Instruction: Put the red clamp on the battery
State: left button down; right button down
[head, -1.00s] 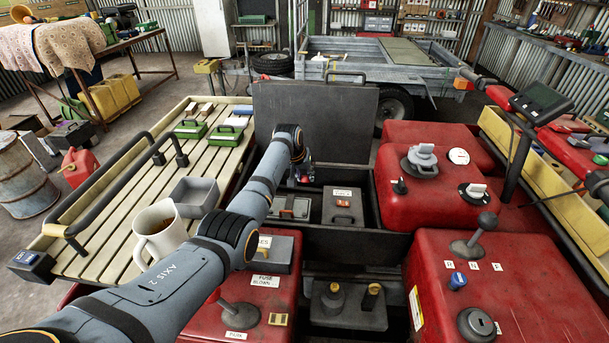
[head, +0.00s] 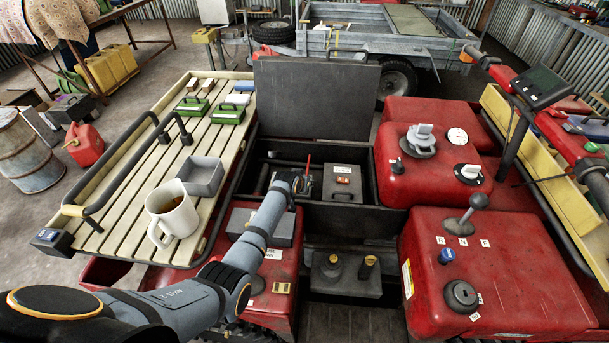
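The battery (head: 327,284) is a dark grey box with two capped posts, low in the bay between the red body panels. My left arm reaches in from the lower left. Its gripper (head: 304,184) is over the open black storage box, up and left of the battery and apart from it. A thin red piece (head: 308,161) stands up at the fingertips and may be part of the red clamp. The gripper is small and dark here, so I cannot tell whether its fingers close on it. My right gripper is out of view.
A grey case (head: 342,184) with a handle sits in the black box, whose lid (head: 316,100) stands open behind. The slatted rack (head: 120,210) at left holds a mug (head: 173,215), a grey tray (head: 202,178) and green boxes. A lever (head: 466,212) rises at right.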

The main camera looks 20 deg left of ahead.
pick_arm(q)
jog(key=shift+s+d+f, duration=0.1)
jog(key=shift+s+f, duration=0.1)
jog(key=shift+f, duration=0.35)
jog(key=shift+s+f, duration=0.15)
jog(key=shift+f, duration=0.35)
jog(key=c, duration=1.3)
grip_release()
jog(key=shift+o, duration=1.4)
jog(key=shift+r, duration=0.15)
jog(key=shift+w+r, duration=0.1)
